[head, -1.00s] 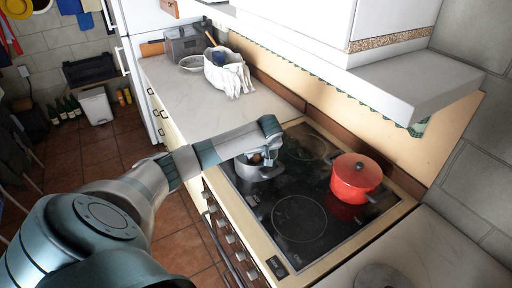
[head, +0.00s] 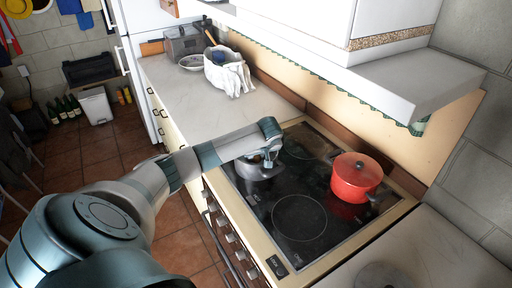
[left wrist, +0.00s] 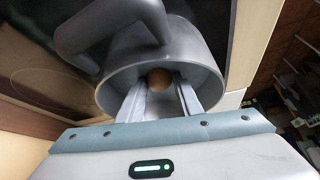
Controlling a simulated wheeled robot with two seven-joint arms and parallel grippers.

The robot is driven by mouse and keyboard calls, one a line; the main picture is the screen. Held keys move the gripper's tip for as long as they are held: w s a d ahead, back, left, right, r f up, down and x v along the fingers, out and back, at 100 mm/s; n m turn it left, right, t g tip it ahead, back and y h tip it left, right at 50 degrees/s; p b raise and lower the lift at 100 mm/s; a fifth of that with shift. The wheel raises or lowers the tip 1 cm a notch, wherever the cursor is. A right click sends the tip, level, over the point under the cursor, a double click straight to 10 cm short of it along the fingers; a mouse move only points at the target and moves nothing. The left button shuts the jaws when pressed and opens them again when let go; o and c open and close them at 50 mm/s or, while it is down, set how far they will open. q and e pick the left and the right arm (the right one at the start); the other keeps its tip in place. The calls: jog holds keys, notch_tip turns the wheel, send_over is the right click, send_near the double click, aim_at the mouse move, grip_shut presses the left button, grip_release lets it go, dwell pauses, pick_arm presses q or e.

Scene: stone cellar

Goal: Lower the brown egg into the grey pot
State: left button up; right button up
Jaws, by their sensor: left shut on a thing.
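The fingers reach in past the pot's rim, and the egg is inside the mouth. I cannot tell whether the egg touches the bottom. In the head view the left gripper (head: 268,158) is over the pot; the egg is hardly visible there.
A red lidded pot (head: 357,177) stands on the hob (head: 300,218) to the right. A white cloth-lined basket (head: 228,72) and a grey box sit on the counter (head: 200,100) behind. A shelf unit (head: 420,85) overhangs the back right. The front of the hob is clear.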

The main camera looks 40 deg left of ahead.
pick_arm(q)
jog(key=shift+f, duration=0.65)
dwell(0.4)
jog(key=o, duration=0.8)
jog(key=shift+o, duration=0.2)
jog(key=b+v, duration=0.4)
jog(key=v, duration=1)
jog(key=shift+d+r+b, duration=0.1)
jog(key=shift+b, duration=0.25)
jog(key=p+v, duration=0.2)
jog(key=v, duration=0.1)
jog(key=shift+r, duration=0.1)
